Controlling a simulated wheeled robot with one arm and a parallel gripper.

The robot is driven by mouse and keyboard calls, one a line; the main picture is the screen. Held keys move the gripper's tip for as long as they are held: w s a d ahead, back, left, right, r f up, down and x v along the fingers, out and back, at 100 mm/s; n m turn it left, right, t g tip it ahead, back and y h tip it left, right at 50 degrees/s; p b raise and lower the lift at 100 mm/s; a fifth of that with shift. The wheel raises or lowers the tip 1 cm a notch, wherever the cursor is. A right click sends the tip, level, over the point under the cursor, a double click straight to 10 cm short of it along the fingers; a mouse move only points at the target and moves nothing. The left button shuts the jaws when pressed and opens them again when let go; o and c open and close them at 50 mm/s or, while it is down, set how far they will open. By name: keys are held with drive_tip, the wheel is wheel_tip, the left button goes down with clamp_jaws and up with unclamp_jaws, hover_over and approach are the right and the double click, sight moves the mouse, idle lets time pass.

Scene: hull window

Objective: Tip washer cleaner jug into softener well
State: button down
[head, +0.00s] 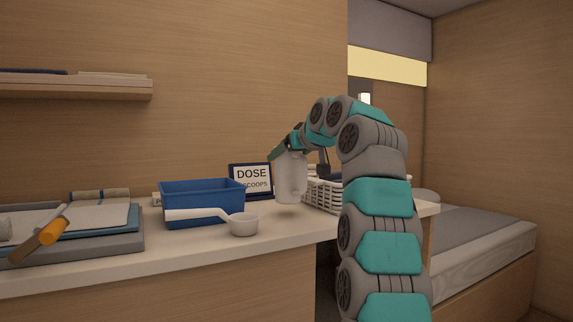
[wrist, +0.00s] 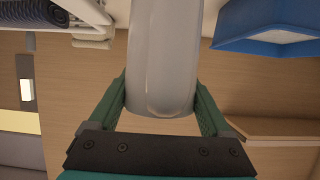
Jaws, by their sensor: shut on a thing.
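A pale, whitish jug (head: 291,180) is upright at the counter's right part, between the dose sign and the white basket. My gripper (head: 288,153) is shut on its upper part from above. In the wrist view the jug (wrist: 162,50) fills the middle, with a green finger of my gripper (wrist: 161,92) on each side. I cannot tell whether the jug's base touches the counter. No softener well can be made out in either view.
A blue bin (head: 202,203) stands left of the jug, with a white scoop (head: 243,224) in front. The dose scoops sign (head: 251,177) stands behind. A white basket (head: 322,196) is close on the right.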

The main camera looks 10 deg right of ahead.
sight(287, 168)
drive_tip(key=shift+a+f+b, duration=0.1)
drive_tip(key=shift+f+b, duration=1.45)
drive_tip(key=shift+b, duration=0.15)
drive_tip(key=shift+w, duration=0.1)
drive_tip(key=shift+f, duration=0.2)
unclamp_jaws()
